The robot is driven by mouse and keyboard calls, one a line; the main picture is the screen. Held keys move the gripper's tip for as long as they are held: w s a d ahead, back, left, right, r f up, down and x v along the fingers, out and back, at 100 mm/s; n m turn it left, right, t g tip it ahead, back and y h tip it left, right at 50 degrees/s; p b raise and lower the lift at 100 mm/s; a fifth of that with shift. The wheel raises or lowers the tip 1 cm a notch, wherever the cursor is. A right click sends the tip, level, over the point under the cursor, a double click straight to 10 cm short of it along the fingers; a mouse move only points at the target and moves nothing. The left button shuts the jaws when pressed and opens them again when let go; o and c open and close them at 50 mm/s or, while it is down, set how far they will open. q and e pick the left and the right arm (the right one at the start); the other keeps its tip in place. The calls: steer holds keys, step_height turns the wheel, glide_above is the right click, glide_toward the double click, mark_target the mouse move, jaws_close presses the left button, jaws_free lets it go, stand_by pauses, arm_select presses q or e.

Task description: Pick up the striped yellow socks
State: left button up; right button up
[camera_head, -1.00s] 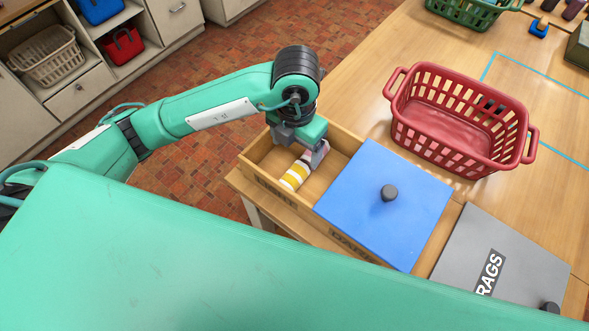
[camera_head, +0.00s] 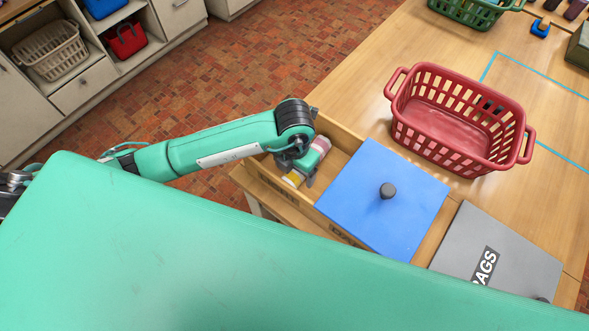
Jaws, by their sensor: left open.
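The striped yellow socks (camera_head: 292,179) lie in the open left compartment of the wooden bin (camera_head: 347,139). A yellow and white end shows below my gripper, and a pale pinkish end shows above it. My left gripper (camera_head: 300,174) is open and down in the compartment, over the middle of the socks. It hides most of them. I cannot tell whether the fingers touch the socks. My right gripper is not in view.
A blue lid (camera_head: 385,213) with a dark knob covers the compartment to the right. A grey lid marked RAGS (camera_head: 500,262) lies farther right. An empty red basket (camera_head: 458,118) stands on the table behind. A green basket (camera_head: 470,10) is at the back.

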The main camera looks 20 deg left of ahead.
arm_select(q)
steer(key=shift+f, duration=0.2)
steer(key=c, duration=1.1)
steer(key=shift+r, duration=0.1)
